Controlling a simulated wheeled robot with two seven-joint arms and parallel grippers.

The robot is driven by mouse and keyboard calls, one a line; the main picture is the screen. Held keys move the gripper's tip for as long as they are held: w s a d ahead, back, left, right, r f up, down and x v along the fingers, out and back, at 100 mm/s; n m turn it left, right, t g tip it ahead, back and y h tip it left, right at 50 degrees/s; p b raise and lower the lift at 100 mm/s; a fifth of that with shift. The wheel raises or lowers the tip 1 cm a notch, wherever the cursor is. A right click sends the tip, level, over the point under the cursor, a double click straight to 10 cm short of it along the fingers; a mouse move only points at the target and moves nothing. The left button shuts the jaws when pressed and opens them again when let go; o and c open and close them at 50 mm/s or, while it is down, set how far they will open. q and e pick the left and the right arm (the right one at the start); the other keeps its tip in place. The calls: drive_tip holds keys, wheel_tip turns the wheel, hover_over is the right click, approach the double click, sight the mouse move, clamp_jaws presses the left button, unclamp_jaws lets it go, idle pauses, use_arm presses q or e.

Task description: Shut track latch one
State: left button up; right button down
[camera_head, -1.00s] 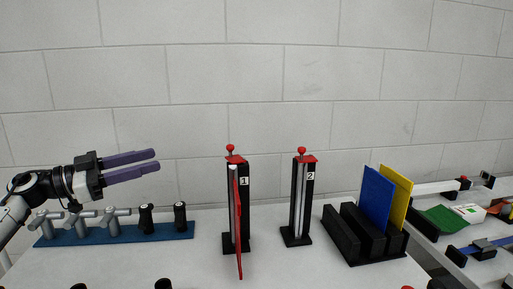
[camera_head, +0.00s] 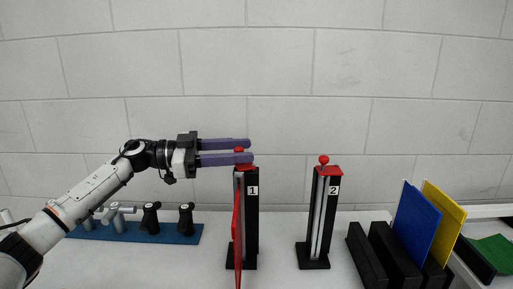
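Track latch one is on the black upright post marked 1 (camera_head: 252,225), with a red cap and a red knob (camera_head: 238,149) on top. A long red strip (camera_head: 237,240) stands out from the post's left front side, reaching down to the bottom of the picture. My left gripper (camera_head: 251,151) is at the top of this post, its two purple fingers level and apart. The red knob shows in the gap between them; the fingers hide part of it, and I cannot tell if they touch it. My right gripper is not in view.
A similar post marked 2 (camera_head: 321,225) with a red knob stands to the right. A black rack (camera_head: 367,258) with a blue panel (camera_head: 416,225) and a yellow panel (camera_head: 449,215) is further right. A blue base (camera_head: 180,236) with grey and black clamps lies behind my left arm.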

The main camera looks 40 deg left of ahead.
use_arm(q)
drive_tip(key=shift+p+x, duration=0.35)
drive_tip(key=shift+x, duration=1.7)
clamp_jaws()
